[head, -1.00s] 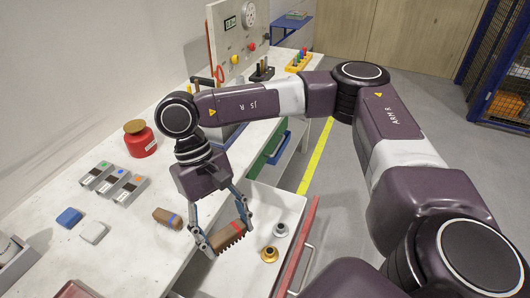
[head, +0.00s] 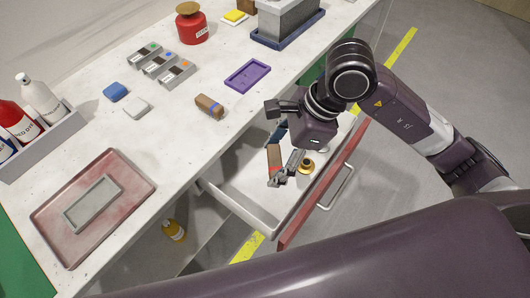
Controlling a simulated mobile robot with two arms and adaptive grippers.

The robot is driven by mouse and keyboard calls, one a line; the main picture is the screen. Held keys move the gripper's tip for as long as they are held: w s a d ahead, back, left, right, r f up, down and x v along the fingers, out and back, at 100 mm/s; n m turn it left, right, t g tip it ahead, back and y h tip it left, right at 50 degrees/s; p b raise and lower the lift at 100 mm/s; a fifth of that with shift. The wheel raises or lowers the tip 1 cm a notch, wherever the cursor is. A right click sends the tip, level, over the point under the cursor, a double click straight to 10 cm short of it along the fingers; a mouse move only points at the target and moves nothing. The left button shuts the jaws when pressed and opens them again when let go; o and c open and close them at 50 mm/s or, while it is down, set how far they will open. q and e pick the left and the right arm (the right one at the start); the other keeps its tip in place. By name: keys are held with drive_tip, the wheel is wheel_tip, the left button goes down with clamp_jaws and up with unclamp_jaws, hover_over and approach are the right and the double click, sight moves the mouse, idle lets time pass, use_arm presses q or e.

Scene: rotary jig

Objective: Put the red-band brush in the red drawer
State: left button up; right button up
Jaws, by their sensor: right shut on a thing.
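The red-band brush (head: 274,157), a brown block, is held in my right gripper (head: 282,168), which is shut on it. The gripper points down over the inside of the open drawer with the red front (head: 318,190). I cannot tell whether the brush touches the drawer floor. A brass knob-like part (head: 306,166) lies in the drawer beside the gripper. A second brush with a blue band (head: 209,106) lies on the bench top. My left gripper is not in view.
The bench (head: 190,145) holds a purple tray (head: 247,75), several grey boxes, a blue block (head: 116,92), a white block (head: 136,107) and a reddish tray (head: 120,190). Bottles (head: 40,97) stand at left.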

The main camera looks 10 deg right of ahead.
drive_tip(key=m, duration=0.1)
drive_tip(key=m+t, duration=0.1)
drive_tip(key=d+m, duration=0.1)
drive_tip(key=shift+w+f+m+h, duration=0.3)
drive_tip(key=shift+f, duration=0.1)
drive_tip(key=shift+f+b, duration=0.25)
drive_tip(key=shift+b, duration=0.05)
approach(269, 199)
drive_tip(key=x, duration=0.5)
drive_tip(key=shift+f, duration=0.2)
drive_tip(key=o, duration=0.7)
drive_tip(key=shift+f+b, duration=0.15)
drive_tip(key=shift+b, duration=0.15)
drive_tip(key=o, duration=0.5)
drive_tip(key=shift+c, duration=0.2)
